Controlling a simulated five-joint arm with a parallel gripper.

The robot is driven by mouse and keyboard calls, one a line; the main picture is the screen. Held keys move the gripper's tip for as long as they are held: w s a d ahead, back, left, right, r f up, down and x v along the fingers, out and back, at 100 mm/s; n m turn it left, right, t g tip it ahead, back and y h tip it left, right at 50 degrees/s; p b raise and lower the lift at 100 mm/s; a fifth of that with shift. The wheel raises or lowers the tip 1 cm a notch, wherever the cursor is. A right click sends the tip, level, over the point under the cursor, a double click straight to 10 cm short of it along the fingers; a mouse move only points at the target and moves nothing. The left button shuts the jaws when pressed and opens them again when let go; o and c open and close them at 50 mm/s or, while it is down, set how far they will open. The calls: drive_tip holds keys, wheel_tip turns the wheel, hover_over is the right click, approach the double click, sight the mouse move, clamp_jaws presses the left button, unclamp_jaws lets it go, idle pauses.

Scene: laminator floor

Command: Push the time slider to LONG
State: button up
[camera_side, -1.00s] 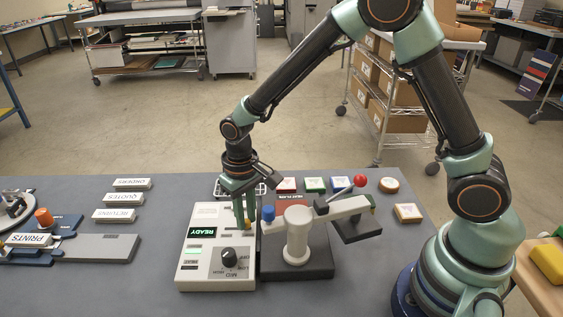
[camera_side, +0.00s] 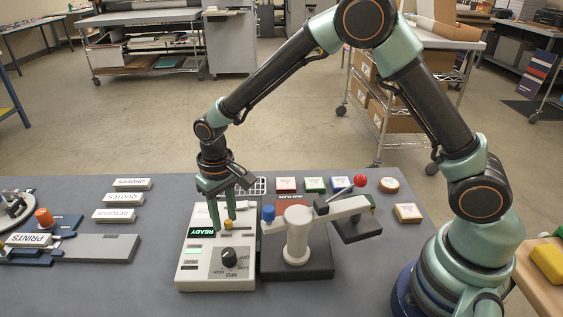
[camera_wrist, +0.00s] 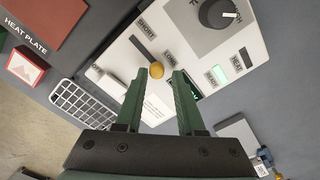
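The white laminator control panel (camera_side: 210,272) stands on the grey table left of a lever press. In the wrist view the knob (camera_wrist: 156,70) is beside the LONG label (camera_wrist: 170,60), and the SHORT label (camera_wrist: 147,30) is farther off along the slot. My gripper (camera_side: 224,226) is open over the panel, its green fingers spread. In the wrist view the knob lies just beyond and between the fingertips (camera_wrist: 158,75); I cannot tell whether either finger touches it.
A black dial (camera_side: 229,258) is on the panel's near part. The press with a white arm (camera_side: 298,235), blue knob and red ball stands close at right. A white wire rack (camera_wrist: 85,104) lies behind the panel. Labelled blocks (camera_side: 119,215) lie at left, with clear table between.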

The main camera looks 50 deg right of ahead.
sight(228, 220)
drive_tip(key=shift+o, duration=0.6)
drive_tip(key=shift+s, duration=0.1)
wheel_tip(228, 220, up, 12)
drive_tip(key=shift+d+r, duration=0.1)
drive_tip(key=s+d+r+t, duration=0.2)
drive_tip(key=s+d+r, duration=0.1)
drive_tip(key=s+d, duration=0.4)
drive_tip(key=s+d+r+t, duration=0.3)
drive_tip(key=s+d+r, duration=0.1)
drive_tip(key=s+d, duration=0.3)
drive_tip(key=shift+s+d+r, duration=0.2)
drive_tip(key=shift+d+r, duration=0.05)
drive_tip(key=shift+d, duration=0.25)
